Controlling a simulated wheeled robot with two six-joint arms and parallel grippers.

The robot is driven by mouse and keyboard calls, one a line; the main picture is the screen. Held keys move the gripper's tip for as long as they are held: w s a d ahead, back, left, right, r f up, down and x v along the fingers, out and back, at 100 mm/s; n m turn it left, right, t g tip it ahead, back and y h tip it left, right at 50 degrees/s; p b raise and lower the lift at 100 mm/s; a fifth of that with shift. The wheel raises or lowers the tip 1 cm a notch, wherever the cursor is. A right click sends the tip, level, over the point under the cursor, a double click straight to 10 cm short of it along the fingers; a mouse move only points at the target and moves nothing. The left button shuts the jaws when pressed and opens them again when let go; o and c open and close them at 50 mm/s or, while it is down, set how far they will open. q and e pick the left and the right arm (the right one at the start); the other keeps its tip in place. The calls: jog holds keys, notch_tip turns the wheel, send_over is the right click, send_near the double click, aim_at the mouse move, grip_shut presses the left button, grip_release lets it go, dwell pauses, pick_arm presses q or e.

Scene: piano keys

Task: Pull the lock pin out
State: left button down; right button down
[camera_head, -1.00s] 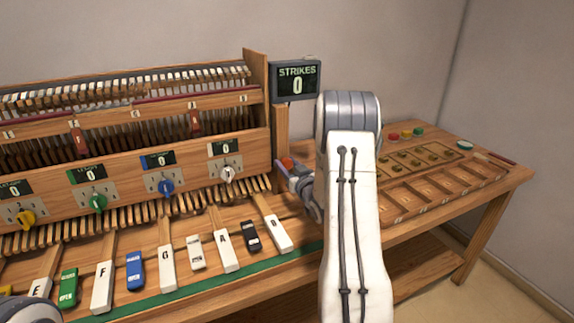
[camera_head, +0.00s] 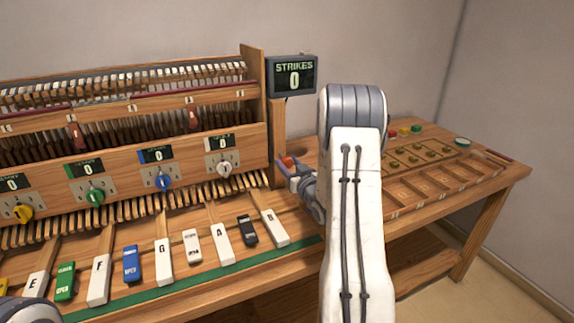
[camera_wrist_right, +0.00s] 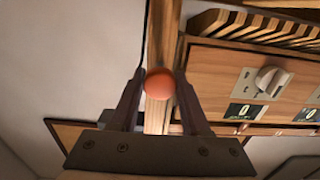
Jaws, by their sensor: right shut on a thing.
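The lock pin shows as an orange-red ball head (camera_wrist_right: 159,84) between the two fingers of my right gripper (camera_wrist_right: 159,88) in the right wrist view. In the head view the red head (camera_head: 288,161) is at the tips of my right gripper (camera_head: 290,168), beside the wooden post (camera_head: 279,130) under the strikes display. My right gripper is shut on the pin head. The pin's shaft is hidden. My left gripper is not in view; only a bit of my left arm shows at the lower left corner.
The piano case (camera_head: 130,160) with coloured knobs stands to the left, with lettered keys (camera_head: 164,262) in front. The strikes display (camera_head: 294,75) reads 0. A tray with compartments (camera_head: 430,190) and several coloured buttons (camera_head: 404,131) are on the right of the table.

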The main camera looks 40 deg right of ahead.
jog(key=c, duration=0.7)
grip_release()
jog(key=shift+s, duration=0.15)
jog(key=shift+o, duration=0.2)
jog(key=b+v, duration=0.1)
jog(key=v, duration=0.9)
jog(key=shift+s+a+b, duration=0.2)
jog(key=shift+b, duration=0.1)
jog(key=shift+w, duration=0.1)
